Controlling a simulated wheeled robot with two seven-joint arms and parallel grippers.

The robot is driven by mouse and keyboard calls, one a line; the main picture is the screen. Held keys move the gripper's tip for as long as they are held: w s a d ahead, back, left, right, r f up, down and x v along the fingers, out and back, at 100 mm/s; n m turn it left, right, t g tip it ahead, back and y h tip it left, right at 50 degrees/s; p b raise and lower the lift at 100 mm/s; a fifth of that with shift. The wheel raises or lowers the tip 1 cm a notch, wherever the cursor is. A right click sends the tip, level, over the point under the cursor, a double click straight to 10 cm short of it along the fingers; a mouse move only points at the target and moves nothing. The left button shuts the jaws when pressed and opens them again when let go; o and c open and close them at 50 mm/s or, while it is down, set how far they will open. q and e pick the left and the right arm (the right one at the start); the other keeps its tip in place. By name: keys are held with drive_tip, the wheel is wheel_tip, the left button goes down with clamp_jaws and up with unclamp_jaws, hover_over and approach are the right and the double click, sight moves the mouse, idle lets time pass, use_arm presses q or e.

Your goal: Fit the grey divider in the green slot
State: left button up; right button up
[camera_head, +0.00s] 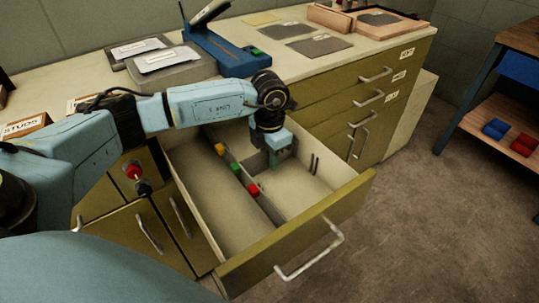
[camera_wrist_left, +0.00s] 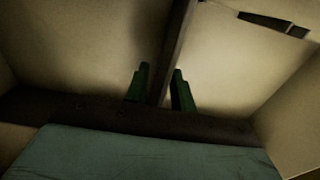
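The open drawer (camera_head: 222,215) has a lengthwise partition (camera_head: 262,203) with a yellow marker (camera_head: 220,149), a green marker (camera_head: 235,168) at the green slot and a red marker (camera_head: 253,190). The grey divider (camera_head: 257,164) stands low in the drawer near the green marker, partly hidden by my gripper. I cannot tell whether it is fully seated. My left gripper (camera_head: 279,160) is down inside the drawer. In the left wrist view its green fingers (camera_wrist_left: 160,82) stand either side of a dark bar, apparently the divider (camera_wrist_left: 169,55), with small gaps. My right gripper is out of view.
The drawer front with its handle (camera_head: 315,250) sticks out into the room. The worktop (camera_head: 375,48) above holds a blue device (camera_head: 220,55), grey plates (camera_head: 318,45) and a stack with a label (camera_head: 165,62).

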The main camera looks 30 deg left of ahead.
use_arm(q)
drive_tip(key=shift+o, duration=0.2)
drive_tip(key=shift+r, duration=0.15)
wheel_tip(320, 180, up, 13)
drive_tip(key=p, duration=0.3)
drive_tip(key=shift+r, duration=0.15)
idle(0.4)
